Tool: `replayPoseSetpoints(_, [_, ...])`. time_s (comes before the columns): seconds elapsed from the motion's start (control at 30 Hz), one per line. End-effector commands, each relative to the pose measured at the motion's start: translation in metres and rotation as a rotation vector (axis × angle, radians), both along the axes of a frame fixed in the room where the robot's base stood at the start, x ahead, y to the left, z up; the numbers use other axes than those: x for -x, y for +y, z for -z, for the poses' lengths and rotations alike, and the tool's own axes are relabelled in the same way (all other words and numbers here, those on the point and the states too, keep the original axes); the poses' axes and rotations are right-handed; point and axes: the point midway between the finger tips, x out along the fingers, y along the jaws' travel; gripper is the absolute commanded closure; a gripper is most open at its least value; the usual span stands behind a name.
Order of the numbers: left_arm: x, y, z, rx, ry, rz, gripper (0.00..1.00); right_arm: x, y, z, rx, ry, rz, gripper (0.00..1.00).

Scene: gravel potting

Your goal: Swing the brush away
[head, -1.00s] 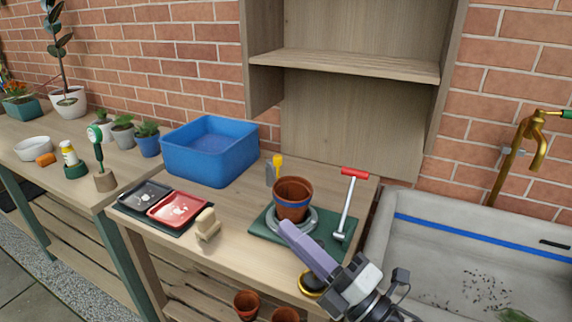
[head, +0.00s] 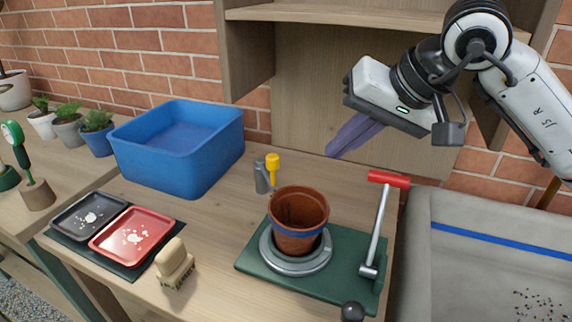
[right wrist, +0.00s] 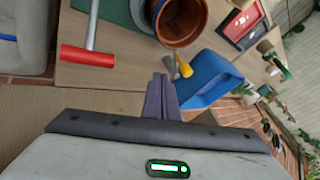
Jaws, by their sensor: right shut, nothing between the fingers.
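A beige block brush with dark bristles (head: 174,261) stands on the bench, left of the green base (head: 255,262). A metal arm with a red handle (head: 388,179) stands on the right of that base and leans slightly right. A terracotta pot (head: 297,222) with a dark blue band sits on the grey turntable (head: 300,266). My right gripper (head: 337,149) is shut and empty, held above the bench behind the pot. In the right wrist view its fingers (right wrist: 161,88) point toward the pot, and the red handle (right wrist: 88,54) is at upper left. My left gripper is not in view.
A blue bin (head: 180,165) stands at the back left. A grey tool (head: 261,177) and a yellow tool (head: 273,168) stand near it. A black tray (head: 90,215) and a red tray (head: 133,237) lie at left. A black knob (head: 352,312) shows at the front edge. A sink (head: 480,275) is at right.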

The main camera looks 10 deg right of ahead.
Motion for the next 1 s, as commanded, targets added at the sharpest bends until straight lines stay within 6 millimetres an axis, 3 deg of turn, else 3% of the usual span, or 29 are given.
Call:
replayPoseSetpoints(0.37, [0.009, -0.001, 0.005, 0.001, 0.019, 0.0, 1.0, -0.003, 0.004, 0.005, -0.005, 0.004, -0.001, 1.0])
replayPoseSetpoints(0.87, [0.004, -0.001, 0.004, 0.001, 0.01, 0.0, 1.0, -0.051, 0.035, 0.083, -0.008, 0.007, -0.003, 1.0])
replayPoseSetpoints(1.0, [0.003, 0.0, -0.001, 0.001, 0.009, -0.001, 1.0, -0.058, 0.057, 0.079, -0.008, 0.002, -0.005, 1.0])
